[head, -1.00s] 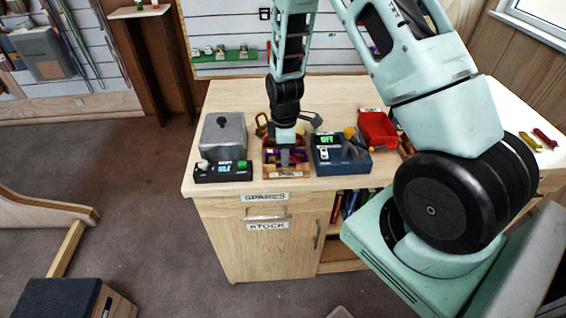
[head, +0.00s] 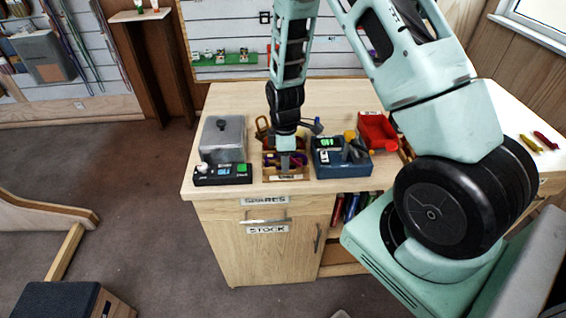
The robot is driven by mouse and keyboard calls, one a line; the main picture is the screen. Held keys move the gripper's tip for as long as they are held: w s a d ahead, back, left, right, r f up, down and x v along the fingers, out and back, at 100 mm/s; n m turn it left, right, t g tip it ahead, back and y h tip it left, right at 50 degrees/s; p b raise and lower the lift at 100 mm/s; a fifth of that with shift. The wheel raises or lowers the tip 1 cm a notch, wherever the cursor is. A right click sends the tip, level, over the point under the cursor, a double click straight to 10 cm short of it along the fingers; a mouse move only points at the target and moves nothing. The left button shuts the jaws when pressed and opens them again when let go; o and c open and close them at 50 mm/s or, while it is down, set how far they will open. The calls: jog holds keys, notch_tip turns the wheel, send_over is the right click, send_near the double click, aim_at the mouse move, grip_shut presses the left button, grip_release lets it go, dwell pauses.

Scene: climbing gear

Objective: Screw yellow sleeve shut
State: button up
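My gripper (head: 285,160) points down over a small wooden tray (head: 268,178) near the front edge of the workbench. Its fingertips are small and partly lost against the tray's contents, so I cannot tell whether they are open or shut on something. Purple and red gear pieces (head: 270,158) lie in the tray beside the fingers. An orange-yellow loop (head: 262,127), which looks like a carabiner, stands just behind and left of the gripper. No yellow sleeve can be made out for certain at this size.
A black control box (head: 222,174) and a grey box (head: 222,140) stand left of the tray. A blue device (head: 340,168) with a green display stands close on its right. A red bin (head: 378,131) is behind that.

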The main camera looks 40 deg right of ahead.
jog(key=shift+s+a+r, duration=0.1)
jog(key=shift+r+p, duration=1.05)
jog(key=shift+r, duration=0.25)
jog(key=shift+w+d, duration=0.4)
jog(key=shift+w, duration=0.15)
jog(key=shift+f, duration=0.1)
jog(key=shift+w+f+b, duration=0.1)
jog(key=shift+f+b, duration=1.1)
jog(key=shift+f, duration=0.2)
jog(key=shift+s+a+r, duration=0.1)
jog(key=shift+s+a, duration=0.25)
jog(key=shift+s, duration=0.2)
jog(key=shift+s+a, duration=0.3)
jog(key=shift+s, duration=0.2)
